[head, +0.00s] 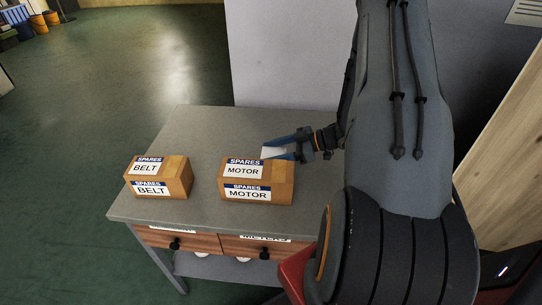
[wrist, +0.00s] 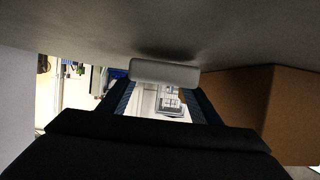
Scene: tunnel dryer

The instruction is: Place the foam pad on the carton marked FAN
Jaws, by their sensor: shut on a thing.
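The foam pad (head: 273,152) is a small pale block between the fingers of my gripper (head: 277,149), at the back right of the carton marked MOTOR (head: 247,192). In the wrist view the pad (wrist: 165,72) sits between the two dark blue fingertips, close to a grey surface with a dark shadow beside it; I cannot tell whether it touches. A brown carton side (wrist: 265,105) is close on the right there. A second carton, marked BELT (head: 147,188), stands to the left. No carton marked FAN shows in either view.
Both cartons stand on a grey table (head: 200,135) with wooden drawers (head: 180,240) under its front edge. The tabletop between and behind the cartons is clear. A pale wall (head: 290,60) rises behind the table. My arm hides the table's right side.

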